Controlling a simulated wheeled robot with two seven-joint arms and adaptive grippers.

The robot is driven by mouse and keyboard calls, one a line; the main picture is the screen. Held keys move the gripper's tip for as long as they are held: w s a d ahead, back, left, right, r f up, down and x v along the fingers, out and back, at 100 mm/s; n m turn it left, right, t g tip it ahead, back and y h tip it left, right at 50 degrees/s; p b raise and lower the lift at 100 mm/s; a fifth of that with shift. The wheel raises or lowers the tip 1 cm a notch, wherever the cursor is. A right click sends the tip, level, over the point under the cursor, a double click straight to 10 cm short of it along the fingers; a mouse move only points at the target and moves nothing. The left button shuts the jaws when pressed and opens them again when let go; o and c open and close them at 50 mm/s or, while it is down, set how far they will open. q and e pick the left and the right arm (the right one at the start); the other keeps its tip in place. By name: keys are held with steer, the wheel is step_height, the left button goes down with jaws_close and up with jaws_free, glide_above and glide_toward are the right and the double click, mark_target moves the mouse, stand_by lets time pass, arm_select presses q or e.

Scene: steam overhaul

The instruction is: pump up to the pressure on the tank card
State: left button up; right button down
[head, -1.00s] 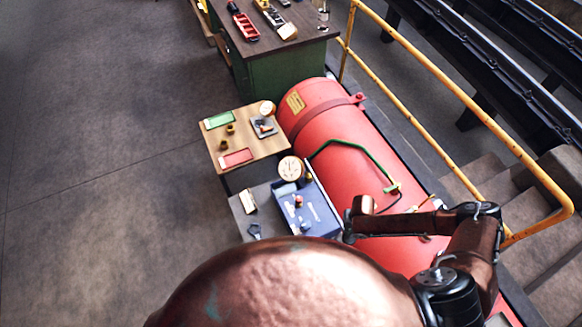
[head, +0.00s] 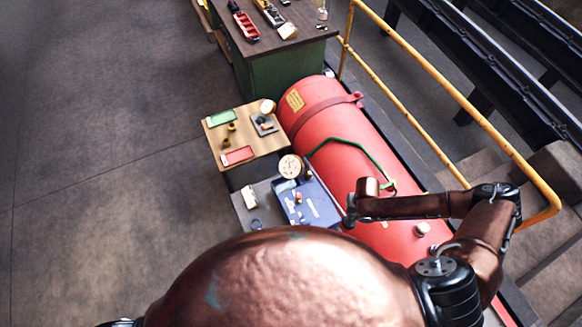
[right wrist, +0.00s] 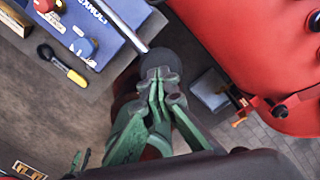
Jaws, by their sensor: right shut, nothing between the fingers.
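The red tank (head: 335,120) lies along the right of the tables in the head view. A small yellow card (head: 295,100) is on its far end, its writing too small to read. A round pale dial (head: 290,166) stands by the blue tray; its needle cannot be read. A green bar or pipe (head: 345,141) runs over the tank. My right gripper (head: 349,212) is beside the tray's right edge. In the right wrist view its green fingers (right wrist: 160,78) are shut and empty, in front of a dark rounded thing (right wrist: 178,62) that I cannot identify. My left gripper is not in view.
The blue tray (right wrist: 125,12) holds small parts, with a metal rod along its edge. A wooden table (head: 228,138) carries green and red trays and another dial (head: 267,107). A yellow railing (head: 440,155) and steps bound the right. The left floor is clear.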

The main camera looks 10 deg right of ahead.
mark_target(349, 224)
steer(key=shift+f, duration=0.1)
stand_by(0.3)
steer(key=shift+f+b, duration=0.55)
steer(key=shift+f, duration=0.5)
step_height(349, 224, down, 14)
steer(key=b, duration=0.9)
step_height(349, 224, up, 8)
steer(key=p, duration=0.9)
steer(key=shift+s+r, duration=0.1)
steer(key=shift+r, duration=0.15)
step_height(349, 224, up, 3)
steer(key=shift+p, duration=0.85)
step_height(349, 224, up, 4)
steer(key=shift+s+f+b, duration=0.1)
steer(key=shift+b, duration=0.2)
steer(key=shift+r, duration=0.45)
steer(key=shift+f, duration=0.15)
